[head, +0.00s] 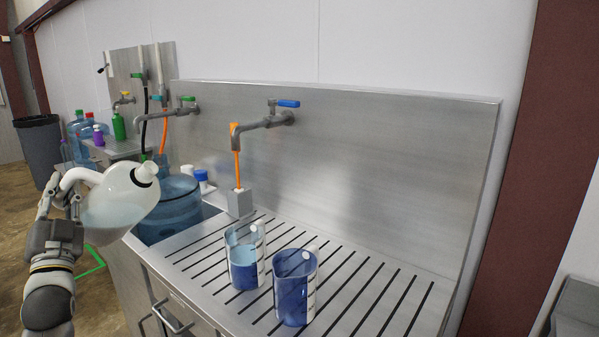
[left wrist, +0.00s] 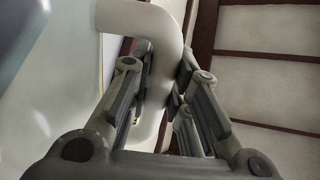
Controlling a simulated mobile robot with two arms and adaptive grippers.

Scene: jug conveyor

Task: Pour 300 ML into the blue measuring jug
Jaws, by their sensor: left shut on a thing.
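My left gripper (head: 68,192) is shut on the curved handle of a white jug (head: 122,203). The jug is tilted, with its open spout at the upper right, left of the sink and apart from the measuring jugs. In the left wrist view, the handle (left wrist: 158,40) runs between the fingers (left wrist: 158,95). Two see-through measuring jugs stand upright on the slatted drainboard. The nearer one (head: 294,288) looks deeper blue. The other (head: 244,258), behind it to the left, looks paler above and blue in its lower part. I cannot read their levels. My right gripper is out of view.
A large blue water container (head: 177,212) stands in the sink left of the drainboard (head: 375,290). A tap with a blue lever (head: 270,120) and orange hose ends at a grey block (head: 240,203). The drainboard's right side is clear. A grey bin (head: 40,150) stands far left.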

